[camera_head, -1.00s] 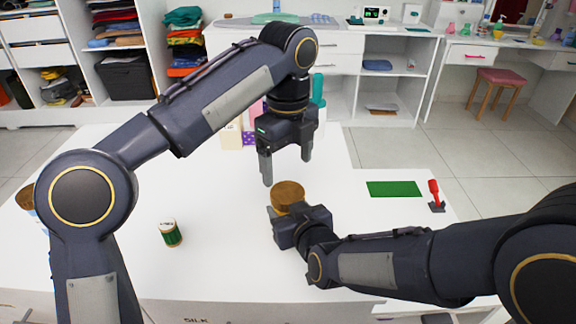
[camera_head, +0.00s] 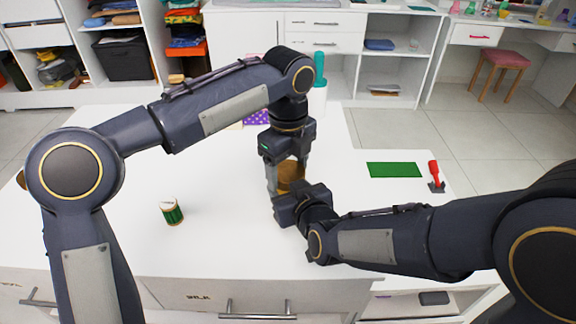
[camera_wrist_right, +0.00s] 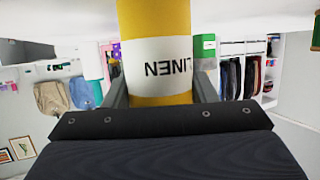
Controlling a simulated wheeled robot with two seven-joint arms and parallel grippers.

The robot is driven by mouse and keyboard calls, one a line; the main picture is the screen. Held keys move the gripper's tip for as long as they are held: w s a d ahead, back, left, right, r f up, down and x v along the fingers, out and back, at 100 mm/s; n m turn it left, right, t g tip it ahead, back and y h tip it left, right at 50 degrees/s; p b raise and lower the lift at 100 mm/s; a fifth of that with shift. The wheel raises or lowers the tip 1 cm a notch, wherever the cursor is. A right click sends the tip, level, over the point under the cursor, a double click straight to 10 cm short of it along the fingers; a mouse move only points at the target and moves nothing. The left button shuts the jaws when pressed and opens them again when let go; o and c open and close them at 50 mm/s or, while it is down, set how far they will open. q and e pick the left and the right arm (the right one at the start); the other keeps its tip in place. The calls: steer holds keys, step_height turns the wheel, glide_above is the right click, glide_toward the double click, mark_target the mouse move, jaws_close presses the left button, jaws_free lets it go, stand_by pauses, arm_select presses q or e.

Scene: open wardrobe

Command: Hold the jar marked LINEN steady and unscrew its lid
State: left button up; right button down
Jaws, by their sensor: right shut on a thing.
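The jar marked LINEN (camera_wrist_right: 160,62) is yellow with a white label. In the right wrist view its lettering appears upside down, and the jar stands between the two fingers of my right gripper (camera_wrist_right: 160,90), which is shut on it. In the head view the right gripper (camera_head: 284,200) covers the lower part of the jar. The jar's brown lid (camera_head: 290,175) shows partly above it. My left gripper (camera_head: 287,175) points down over the jar, with its fingers on either side of the lid. It looks open, and contact with the lid is not clear.
A green jar or spool (camera_head: 172,212) stands on the white table (camera_head: 225,240) at left. A green mat (camera_head: 394,170) and a red-handled tool (camera_head: 435,175) lie at right.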

arm_select(q)
steer(key=c, duration=0.6)
steer(key=shift+o, duration=0.2)
steer(key=n, duration=0.3)
steer(key=o, duration=1.1)
steer(key=shift+r, duration=0.1)
step_height(320, 180, up, 4)
steer(key=shift+r, duration=0.15)
steer(key=shift+c, duration=0.5)
step_height(320, 180, up, 3)
steer(key=m, duration=0.2)
steer(key=shift+r+m, duration=0.1)
steer(key=shift+m, duration=0.3)
steer(key=shift+f, duration=3.9)
